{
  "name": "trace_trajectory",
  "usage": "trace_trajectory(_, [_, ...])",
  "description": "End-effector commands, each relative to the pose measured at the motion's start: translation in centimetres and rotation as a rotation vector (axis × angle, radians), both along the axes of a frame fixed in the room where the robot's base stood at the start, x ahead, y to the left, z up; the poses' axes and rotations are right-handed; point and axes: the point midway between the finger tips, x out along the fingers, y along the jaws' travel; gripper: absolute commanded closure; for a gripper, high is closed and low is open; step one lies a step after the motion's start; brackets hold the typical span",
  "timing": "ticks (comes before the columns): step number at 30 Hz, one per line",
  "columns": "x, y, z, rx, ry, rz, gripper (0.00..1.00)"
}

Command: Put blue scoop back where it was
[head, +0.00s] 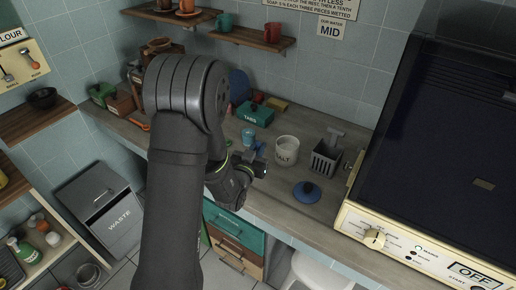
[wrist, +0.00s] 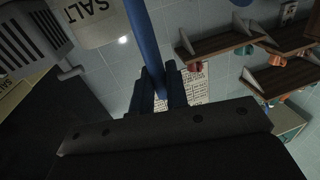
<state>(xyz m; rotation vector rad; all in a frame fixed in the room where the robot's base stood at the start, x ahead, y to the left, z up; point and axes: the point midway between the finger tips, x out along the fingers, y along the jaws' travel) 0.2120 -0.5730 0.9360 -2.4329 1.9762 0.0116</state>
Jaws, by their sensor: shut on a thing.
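My gripper (head: 258,168) is low over the counter's front part, left of the salt tub. It is shut on the blue scoop (wrist: 146,38), whose long blue handle runs up from between the fingers (wrist: 160,92) in the wrist view. In the head view a small blue part of the scoop (head: 259,147) shows just above the gripper; the rest is hidden. The white tub marked SALT (head: 287,152) stands open on the counter, and it also shows in the wrist view (wrist: 95,25). A round blue lid with a knob (head: 306,192) lies on the counter in front of it.
A grey slotted basket (head: 325,160) stands right of the tub, beside the large cream machine (head: 375,238). A blue cup (head: 248,136) and a green box (head: 255,114) stand behind the gripper. Shelves (head: 252,38) hang above.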

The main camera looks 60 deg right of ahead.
Motion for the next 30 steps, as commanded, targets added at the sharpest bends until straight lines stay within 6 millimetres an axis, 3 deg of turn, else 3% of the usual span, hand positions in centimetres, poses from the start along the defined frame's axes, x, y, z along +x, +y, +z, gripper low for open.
trace_trajectory(5, [0.0,0.0,-0.4,0.001,0.000,0.000,1.00])
trace_trajectory(6, [0.0,0.0,-0.3,0.000,0.000,0.000,0.78])
trace_trajectory(9, [0.0,0.0,-0.3,0.000,0.000,0.000,0.65])
trace_trajectory(20, [0.0,0.1,0.1,0.000,0.000,0.000,0.65])
trace_trajectory(30, [-1.4,6.8,0.0,0.004,0.002,0.002,0.65])
